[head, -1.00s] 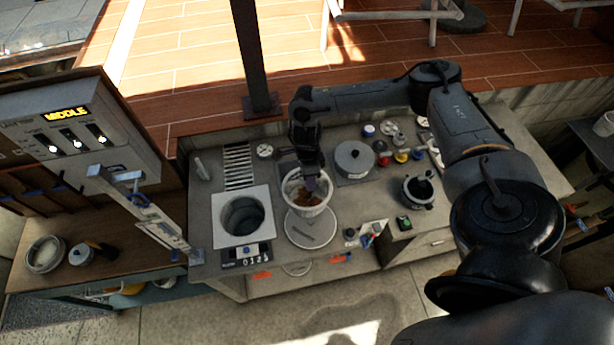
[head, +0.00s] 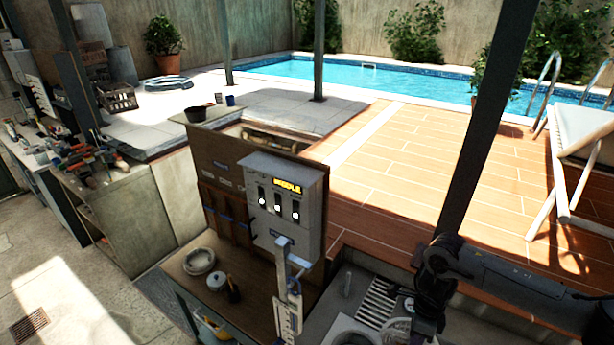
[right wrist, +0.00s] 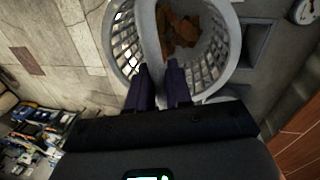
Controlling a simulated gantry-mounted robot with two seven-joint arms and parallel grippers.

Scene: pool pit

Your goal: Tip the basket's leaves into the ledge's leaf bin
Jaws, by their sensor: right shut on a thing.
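The basket (right wrist: 228,62) is white with slotted walls and fills the upper part of the right wrist view. Brown leaves (right wrist: 180,35) lie inside it. My right gripper (right wrist: 158,82) is shut on the basket's handle (right wrist: 149,35). In the head view the right gripper (head: 428,318) is at the bottom edge, over the grey counter, and the basket (head: 397,329) shows only in part beside it. My left gripper is out of view.
A control box (head: 285,205) with sliders and a "MIDDLE" display stands left of the gripper, with a metal bracket (head: 289,300) below it. A dark post (head: 485,130) rises behind my right arm. A crate (head: 117,97) lies far left. The tiled deck (head: 410,150) is largely clear.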

